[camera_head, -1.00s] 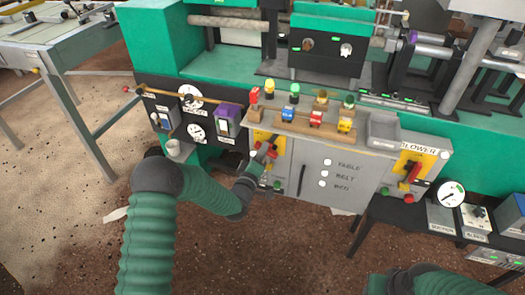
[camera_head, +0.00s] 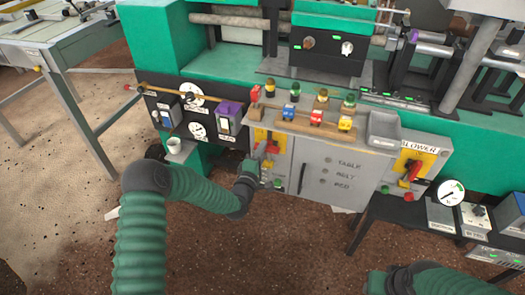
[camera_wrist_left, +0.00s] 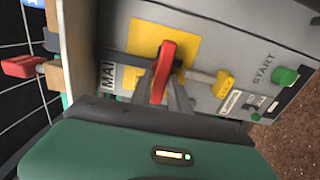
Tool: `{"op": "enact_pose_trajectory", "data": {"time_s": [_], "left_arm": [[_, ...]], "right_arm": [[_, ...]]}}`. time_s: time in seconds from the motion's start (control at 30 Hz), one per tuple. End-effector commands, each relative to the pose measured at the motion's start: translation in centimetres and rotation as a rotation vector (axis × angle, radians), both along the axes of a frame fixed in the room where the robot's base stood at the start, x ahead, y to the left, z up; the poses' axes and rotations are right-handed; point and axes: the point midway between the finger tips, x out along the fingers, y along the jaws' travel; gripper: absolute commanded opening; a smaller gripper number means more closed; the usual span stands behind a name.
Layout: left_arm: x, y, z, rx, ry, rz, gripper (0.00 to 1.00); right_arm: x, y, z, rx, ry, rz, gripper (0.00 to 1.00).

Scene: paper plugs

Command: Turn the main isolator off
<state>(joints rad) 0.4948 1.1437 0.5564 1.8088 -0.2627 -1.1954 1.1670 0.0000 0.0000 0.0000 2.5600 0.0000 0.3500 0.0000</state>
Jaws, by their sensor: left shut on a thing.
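The main isolator is a red handle (camera_wrist_left: 163,70) on a yellow plate (camera_wrist_left: 187,43), with a partly hidden "MAI…" label beside it in the left wrist view. The red handle (camera_head: 269,150) also shows in the head view, at the left of the grey cabinet front. My left gripper (camera_wrist_left: 163,88) is shut on the red handle, one finger on each side of it. In the head view my left gripper (camera_head: 258,163) partly covers the plate. My right forearm shows at the bottom right, but its gripper is out of view.
A green START button (camera_wrist_left: 286,76) and a yellow tag (camera_wrist_left: 223,83) are close by.

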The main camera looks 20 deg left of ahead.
Motion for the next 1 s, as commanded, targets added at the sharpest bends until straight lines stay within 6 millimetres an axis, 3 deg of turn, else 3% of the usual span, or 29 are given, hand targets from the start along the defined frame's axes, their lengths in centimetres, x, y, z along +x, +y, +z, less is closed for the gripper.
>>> {"op": "enact_pose_trajectory", "data": {"time_s": [0.23, 0.27, 0.37, 0.67, 0.83, 1.0], "left_arm": [[-0.2, 0.3, -0.6, -0.002, 0.012, 0.005, 0.0], [-0.2, 0.3, -0.6, -0.002, 0.012, 0.005, 0.24], [-0.2, 0.2, -0.5, -0.001, 0.011, 0.004, 0.37], [-0.3, 0.1, -0.2, 0.0, 0.006, 0.002, 0.38], [-3.0, 0.2, 0.1, 0.0, 0.009, 0.001, 0.38], [-8.0, 0.4, 0.0, -0.003, 0.011, 0.002, 0.38]], "right_arm": [[0.0, 0.0, 0.0, 0.0, 0.0, 0.0, 0.36], [0.0, 0.0, 0.0, 0.0, 0.0, 0.0, 0.36], [0.0, 0.0, 0.0, 0.0, 0.0, 0.0, 0.36], [0.0, 0.0, 0.1, 0.0, 0.0, 0.0, 0.36], [0.0, 0.0, 1.2, 0.0, 0.0, 0.0, 0.36], [0.0, 0.0, 2.5, 0.0, 0.0, 0.0, 0.36]]}}
